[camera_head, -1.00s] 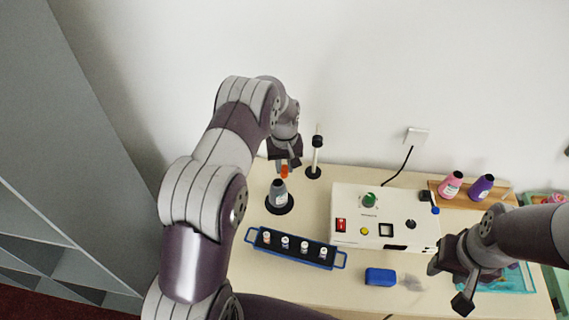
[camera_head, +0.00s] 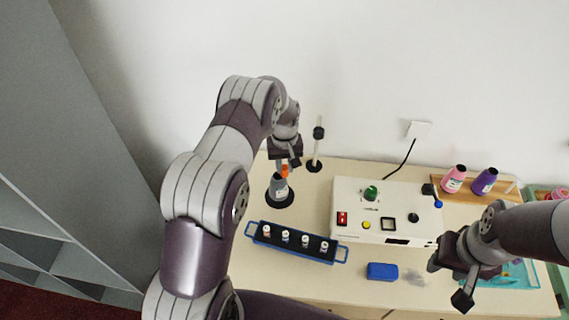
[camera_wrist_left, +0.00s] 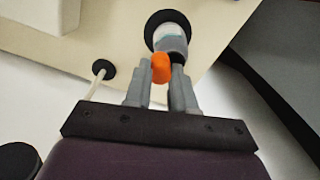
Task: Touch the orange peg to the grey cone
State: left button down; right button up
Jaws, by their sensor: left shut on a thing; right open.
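The orange peg (camera_head: 285,171) is held between the fingers of my left gripper (camera_head: 284,164), which is shut on it. The grey cone (camera_head: 278,189) stands upright on a round black base at the left of the counter. In the head view the peg is right at the cone's top. In the left wrist view the peg (camera_wrist_left: 161,68) overlaps the dark tip end of the cone (camera_wrist_left: 171,40); I cannot tell whether they touch. My right gripper (camera_head: 449,284) is open and empty over the counter's right front.
A black-based post (camera_head: 317,150) stands just behind the cone. A blue rack (camera_head: 262,242) with several small white-topped pieces is in front. A white control box (camera_head: 350,190) is to the right, with a blue block (camera_head: 382,271) before it. Pink (camera_head: 454,180) and purple (camera_head: 485,182) cones stand at the back right.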

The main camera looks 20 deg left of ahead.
pick_arm(q)
jog(key=shift+f, duration=0.25)
jog(key=shift+s+f+b, duration=0.15)
jog(key=shift+b, duration=0.2)
dwell(0.9)
jog(key=shift+r+p, duration=0.65)
jog(key=shift+r, duration=0.25)
jog(key=shift+r+p, duration=1)
jog(key=shift+r, duration=0.7)
